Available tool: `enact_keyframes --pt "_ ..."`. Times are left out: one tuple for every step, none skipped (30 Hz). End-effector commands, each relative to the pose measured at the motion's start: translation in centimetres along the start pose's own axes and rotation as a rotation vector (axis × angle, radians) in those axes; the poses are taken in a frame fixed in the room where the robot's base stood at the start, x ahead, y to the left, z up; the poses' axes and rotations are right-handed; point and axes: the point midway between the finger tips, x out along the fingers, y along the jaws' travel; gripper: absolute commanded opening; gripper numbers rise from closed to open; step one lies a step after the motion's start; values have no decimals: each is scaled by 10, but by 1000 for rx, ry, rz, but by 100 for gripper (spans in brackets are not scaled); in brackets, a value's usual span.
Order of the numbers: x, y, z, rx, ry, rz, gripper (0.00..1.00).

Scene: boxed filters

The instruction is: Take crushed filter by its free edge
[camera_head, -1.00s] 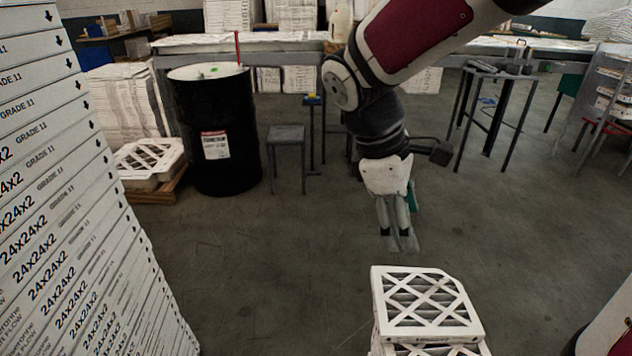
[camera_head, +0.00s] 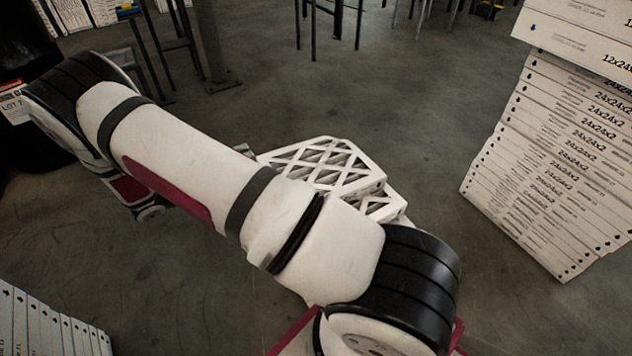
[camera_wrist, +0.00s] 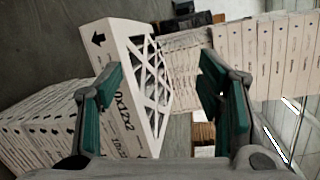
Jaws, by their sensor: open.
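A white filter with a lattice face and a clipped or bent-in corner (camera_head: 330,165) lies on top of a short pile in the head view, partly hidden by my arm. I cannot tell how crushed it is. In the wrist view a lattice-faced filter (camera_wrist: 122,62) with a black arrow on its edge stands in front of my gripper (camera_wrist: 160,72), tilted in the picture. My gripper's green-padded fingers are open and wide apart. The left finger overlaps the filter's printed edge in the picture; I cannot tell whether they touch. My gripper is mostly hidden in the head view.
Another lattice filter (camera_head: 384,205) lies beneath the top one, offset to the right. A tall stack of printed filter boxes (camera_head: 560,165) stands at right. More boxes (camera_head: 45,325) show at lower left. Metal stand legs are at the back. Bare floor (camera_head: 440,110) lies between pile and stack.

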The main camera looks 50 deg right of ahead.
Motion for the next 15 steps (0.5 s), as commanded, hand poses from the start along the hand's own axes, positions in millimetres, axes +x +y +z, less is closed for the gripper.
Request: enact_keyframes --pt "3 28 -4 -68 -37 -30 61" --pt "4 38 -5 -104 -55 -45 61" --pt "5 50 -6 -146 -78 -62 61" --pt "6 57 -7 -172 -92 -73 61" --pt "6 64 -7 -197 -105 -84 61" --pt "6 71 -8 -222 -119 -96 61" --pt "7 75 -9 -238 -127 -103 61" --pt "7 78 -9 -251 -134 -109 61" --pt "8 82 -9 -264 -141 -115 61" --pt "10 83 -9 -270 -144 -118 61" --pt "12 83 -9 -275 -146 -120 61" --pt "16 84 -8 -278 -146 -122 61" --pt "21 83 -7 -278 -145 -122 61" --pt "26 83 -6 -278 -145 -122 61" --pt "33 82 -6 -278 -145 -122 61"
